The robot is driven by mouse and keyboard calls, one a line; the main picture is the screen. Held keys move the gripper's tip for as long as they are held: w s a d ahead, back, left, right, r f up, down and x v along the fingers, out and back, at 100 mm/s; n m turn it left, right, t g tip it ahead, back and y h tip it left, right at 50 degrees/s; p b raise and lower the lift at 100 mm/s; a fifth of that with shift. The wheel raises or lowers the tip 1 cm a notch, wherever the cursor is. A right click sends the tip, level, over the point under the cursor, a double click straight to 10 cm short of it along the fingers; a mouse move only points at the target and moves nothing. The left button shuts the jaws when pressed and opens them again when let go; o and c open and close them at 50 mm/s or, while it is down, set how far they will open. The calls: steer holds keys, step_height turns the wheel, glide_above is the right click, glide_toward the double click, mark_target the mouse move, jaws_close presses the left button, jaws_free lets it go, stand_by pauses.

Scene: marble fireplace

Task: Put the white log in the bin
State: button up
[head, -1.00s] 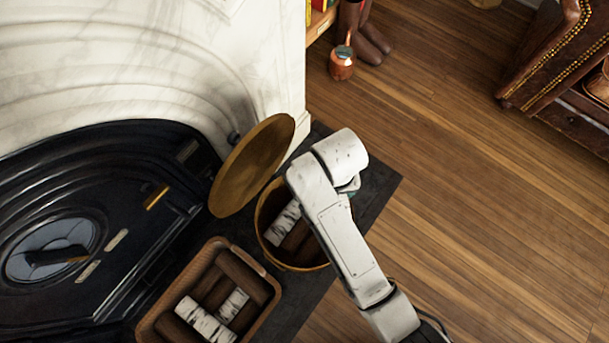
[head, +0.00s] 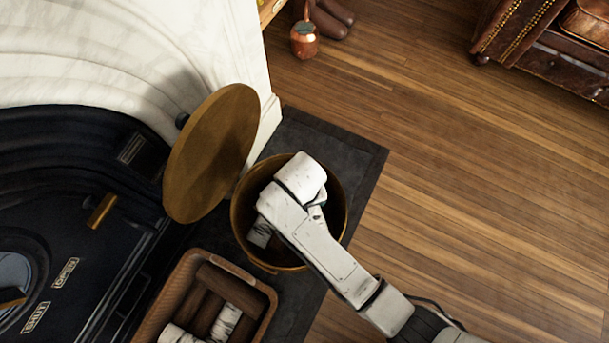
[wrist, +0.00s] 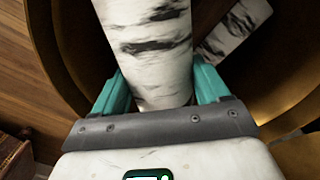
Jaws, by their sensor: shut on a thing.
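The bin looks to be the round brass container (head: 238,218), with its round lid (head: 211,153) standing open to the left. My gripper (wrist: 160,84) is shut on a white log (wrist: 150,45) with black bark marks, held between its teal fingers. In the wrist view the bin's wall curves around the held log.
A wicker basket (head: 268,297) with brown and white logs stands in front of the bin. The black stove (head: 75,150) is at the left, by the marble surround (head: 90,50). The wooden floor (head: 470,190) to the right is clear.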

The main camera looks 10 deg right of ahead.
steer(key=shift+f+b, duration=1.6)
steer(key=shift+f, duration=2.2)
steer(key=shift+f, duration=0.1)
steer(key=o, duration=1.4)
steer(key=r+p, duration=0.2)
steer(key=r, duration=0.2)
steer(key=r+p, duration=0.2)
steer(key=r, duration=0.2)
steer(key=r+p, duration=0.2)
steer(key=r, duration=0.2)
steer(key=shift+a+r, duration=0.1)
steer(key=shift+a, duration=0.15)
